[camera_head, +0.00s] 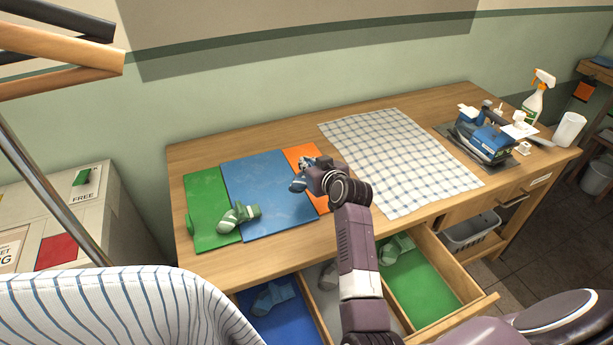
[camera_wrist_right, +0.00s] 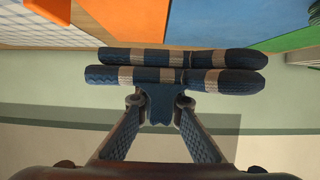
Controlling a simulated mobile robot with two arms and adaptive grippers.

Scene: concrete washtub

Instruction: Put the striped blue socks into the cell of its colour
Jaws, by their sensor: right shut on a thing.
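The striped blue socks (camera_head: 298,185) are a dark blue pair with beige bands. They fill the upper middle of the right wrist view (camera_wrist_right: 222,80), lying crosswise between the fingers. My right gripper (camera_head: 309,172) is shut on them, in the head view over the blue and orange mats; its fingers also show in the wrist view (camera_wrist_right: 160,97). The open drawer below has a blue cell (camera_head: 285,328) at left, a grey cell (camera_head: 312,288) in the middle and a green cell (camera_head: 425,285) at right. A blue-grey sock (camera_head: 273,297) lies in the blue cell. My left gripper is not in view.
Green (camera_head: 208,190), blue (camera_head: 262,170) and orange (camera_head: 296,155) mats lie on the table; green socks (camera_head: 240,215) rest across two of them. A checked cloth (camera_head: 400,155), iron (camera_head: 485,137) and spray bottle (camera_head: 534,102) are right. A striped cloth (camera_head: 110,310) stands front left.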

